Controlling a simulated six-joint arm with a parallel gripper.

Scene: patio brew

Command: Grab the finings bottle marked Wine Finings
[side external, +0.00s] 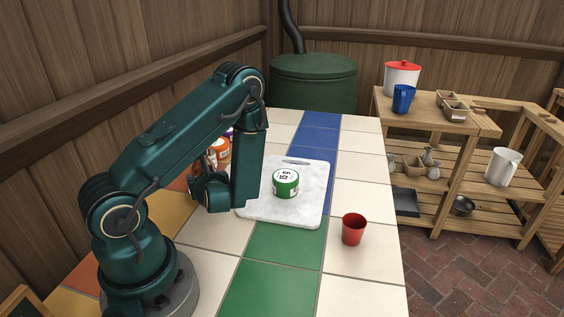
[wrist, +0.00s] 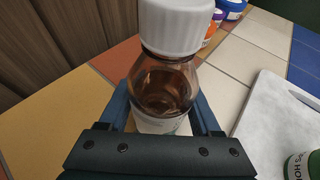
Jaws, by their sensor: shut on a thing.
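A brown amber bottle with a white ribbed cap (wrist: 165,78) fills the middle of the wrist view. Only the top of its pale label shows, and I cannot read it. My gripper (wrist: 162,108) is shut on this bottle, with one blue finger on each side of its lower body. The bottle looks upright in the fingers; its base is hidden.
A white cutting board (side external: 255,208) carries a green-and-white jar (side external: 286,184). A red cup (side external: 353,229) stands right of the board. Orange-and-white jars (side external: 221,150) stand behind my arm. Green and cream tiles in front are clear. A wooden shelf (side external: 455,121) stands at right.

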